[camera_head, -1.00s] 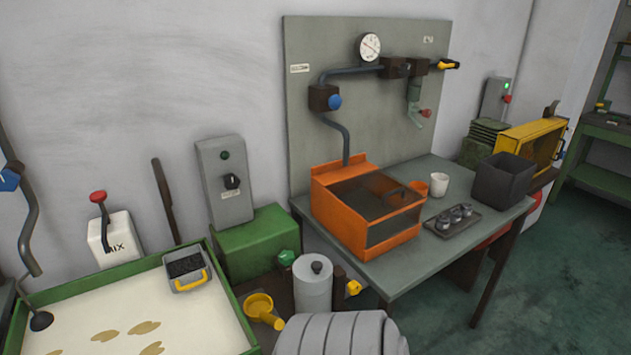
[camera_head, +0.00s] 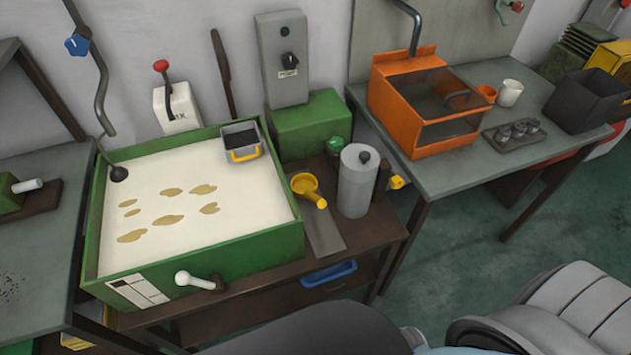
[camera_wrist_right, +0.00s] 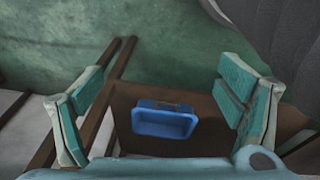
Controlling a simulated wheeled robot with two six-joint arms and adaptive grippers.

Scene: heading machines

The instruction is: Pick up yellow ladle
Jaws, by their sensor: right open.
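The yellow ladle (camera_head: 308,188) lies on the brown bench between the green-framed tray and a grey cylinder, its round bowl toward the back and its handle pointing to the front right. It rests at the top of a flat grey plate. My right gripper (camera_wrist_right: 165,115) is open and empty in the right wrist view, its two teal-padded fingers wide apart. Beyond it in that view is a blue bin (camera_wrist_right: 163,122); the ladle does not show there. The right gripper's fingers are not seen in the head view, where only parts of my arm show at the bottom. My left gripper is not in view.
The green tray (camera_head: 265,235) of pale liquid has a white-handled lever at its front. The grey cylinder (camera_head: 356,182) stands close right of the ladle. A blue bin (camera_head: 329,273) sits on the lower shelf. An orange box (camera_head: 400,110) stands on the right-hand table.

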